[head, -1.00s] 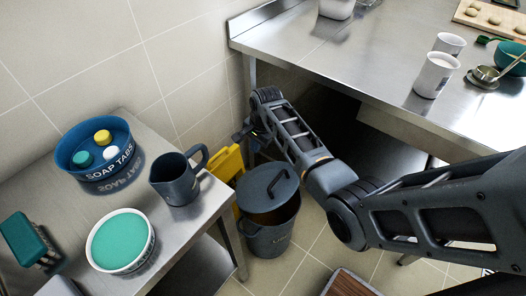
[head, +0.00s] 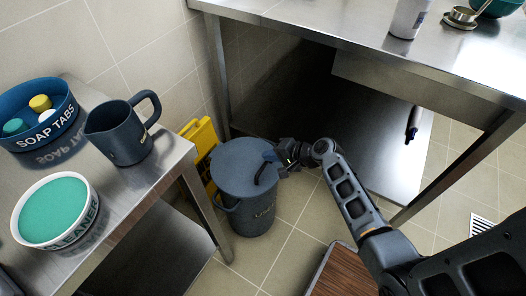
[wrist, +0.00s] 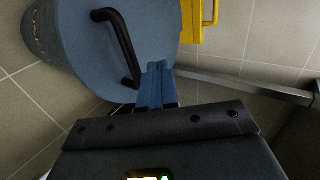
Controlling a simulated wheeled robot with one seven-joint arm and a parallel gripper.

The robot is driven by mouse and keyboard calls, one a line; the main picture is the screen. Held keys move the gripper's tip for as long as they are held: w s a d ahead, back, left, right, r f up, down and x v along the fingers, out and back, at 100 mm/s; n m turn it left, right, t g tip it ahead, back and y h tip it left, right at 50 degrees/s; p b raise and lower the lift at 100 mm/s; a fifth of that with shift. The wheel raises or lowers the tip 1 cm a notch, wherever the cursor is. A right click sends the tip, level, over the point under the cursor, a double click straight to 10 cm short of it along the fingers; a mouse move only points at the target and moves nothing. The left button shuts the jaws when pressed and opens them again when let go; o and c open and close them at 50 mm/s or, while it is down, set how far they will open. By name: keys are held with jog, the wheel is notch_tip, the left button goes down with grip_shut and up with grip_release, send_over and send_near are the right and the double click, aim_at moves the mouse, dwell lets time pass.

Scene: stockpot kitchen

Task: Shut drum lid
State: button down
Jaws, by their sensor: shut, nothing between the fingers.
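The dark blue-grey drum (head: 252,218) stands on the tiled floor between the two tables. Its round lid (head: 240,165) lies flat over the drum's mouth, with no opening visible between lid and rim in the head view. The lid has a black bar handle (head: 264,170). In the wrist view the lid (wrist: 90,50) fills the upper left and its handle (wrist: 118,45) shows clearly. My gripper (head: 270,156) is at the lid's right side, close to the handle. In the wrist view the blue fingers (wrist: 155,85) are together and empty, over the lid's edge; contact is hard to tell.
A yellow object (head: 200,140) stands behind the drum. The left steel table (head: 130,190) holds a dark jug (head: 120,135), a soap tabs tub (head: 35,115) and a cleaner tub (head: 55,212). A larger steel table (head: 350,40) overhangs behind. A brown wooden-topped item (head: 340,272) is on the floor in front.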

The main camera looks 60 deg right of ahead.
aim_at(267, 163)
jog(key=shift+s+f+b, duration=0.3)
jog(key=shift+f+b, duration=0.15)
jog(key=shift+f, duration=0.4)
jog(key=shift+s+f+b, duration=0.3)
jog(key=shift+f+b, duration=0.1)
jog(key=shift+f, duration=0.4)
